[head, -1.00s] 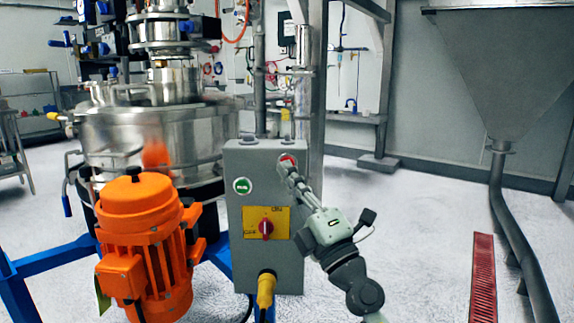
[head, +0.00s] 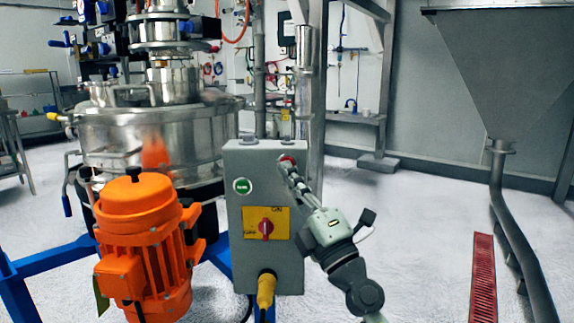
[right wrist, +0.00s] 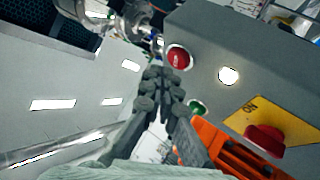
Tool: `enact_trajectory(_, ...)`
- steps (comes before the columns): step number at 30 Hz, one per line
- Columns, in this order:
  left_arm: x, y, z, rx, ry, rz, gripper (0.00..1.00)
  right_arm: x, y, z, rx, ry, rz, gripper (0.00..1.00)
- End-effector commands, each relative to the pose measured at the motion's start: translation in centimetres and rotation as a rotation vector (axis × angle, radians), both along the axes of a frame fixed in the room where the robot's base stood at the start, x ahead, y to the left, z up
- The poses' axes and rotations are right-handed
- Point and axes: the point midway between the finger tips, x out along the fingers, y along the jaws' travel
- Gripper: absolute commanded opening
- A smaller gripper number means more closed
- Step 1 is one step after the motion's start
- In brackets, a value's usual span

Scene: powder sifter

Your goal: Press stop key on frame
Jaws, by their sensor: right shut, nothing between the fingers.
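The grey control box (head: 236,270) stands upright in the middle of the head view. The red stop key (head: 287,158) is at its upper right, partly hidden by my right gripper (head: 286,166). In the right wrist view the red key (right wrist: 179,57) shows just beyond and to the right of the fingertips (right wrist: 160,75). My right gripper is shut and empty, its tips at or very near the key; I cannot tell whether they touch. A green button (head: 242,186) is at the box's upper left. My left gripper is not in view.
A red rotary switch (head: 266,228) on a yellow plate is below the buttons. An orange motor (head: 140,225) and a steel sifter vessel (head: 110,133) stand left of the box. A yellow cable plug (head: 266,290) comes from the box's bottom.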

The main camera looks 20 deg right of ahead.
Motion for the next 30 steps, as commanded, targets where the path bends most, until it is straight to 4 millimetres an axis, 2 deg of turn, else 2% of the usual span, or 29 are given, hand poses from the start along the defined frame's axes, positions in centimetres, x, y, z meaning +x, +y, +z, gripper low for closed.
enact_trajectory(9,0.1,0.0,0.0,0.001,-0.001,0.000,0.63,0.8,-0.3,0.0,0.000,0.000,0.000,0.00)
enact_trajectory(30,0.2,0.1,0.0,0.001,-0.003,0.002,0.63,1.2,-0.4,0.0,-0.001,0.000,-0.001,0.00)
